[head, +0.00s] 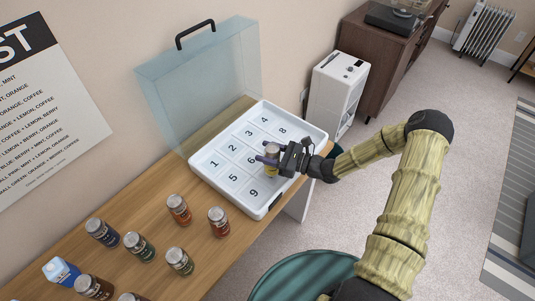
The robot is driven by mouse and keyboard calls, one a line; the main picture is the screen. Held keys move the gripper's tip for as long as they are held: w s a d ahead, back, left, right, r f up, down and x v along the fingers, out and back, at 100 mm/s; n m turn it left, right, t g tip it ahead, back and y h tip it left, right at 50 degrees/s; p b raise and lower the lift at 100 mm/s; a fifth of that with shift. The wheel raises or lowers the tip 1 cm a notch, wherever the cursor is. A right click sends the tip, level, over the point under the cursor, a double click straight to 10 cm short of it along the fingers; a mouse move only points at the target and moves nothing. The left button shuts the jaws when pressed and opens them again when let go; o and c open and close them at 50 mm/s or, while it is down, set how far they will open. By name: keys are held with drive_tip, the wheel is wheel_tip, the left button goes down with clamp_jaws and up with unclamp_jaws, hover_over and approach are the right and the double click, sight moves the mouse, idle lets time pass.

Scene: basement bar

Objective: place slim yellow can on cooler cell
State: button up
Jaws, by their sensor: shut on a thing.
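My gripper (271,154) is shut on a slim can with a yellow lower part (270,171) and a greyish top. The can is upright, over the right-hand part of the white cooler tray (203,170). It is to the right of the cell marked 6 and above the cell marked 9 in the picture. I cannot tell whether its base touches the tray. The gripper and can hide part of the cells there, and no 7 shows. The other visible cells hold nothing.
The cooler's clear lid (195,85) stands open behind the tray. Several jars, including a red one (219,221) and an orange one (179,208), and a blue-white carton (61,271) stand on the wooden counter (150,210). A green round seat (300,277) is in front.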

drive_tip(key=shift+f, duration=0.55)
drive_tip(key=shift+f, duration=0.1)
drive_tip(key=o, duration=1.1)
drive_tip(key=shift+o, duration=0.2)
drive_tip(key=b+v, duration=0.2)
drive_tip(key=v, duration=1)
drive_tip(key=shift+s, duration=0.1)
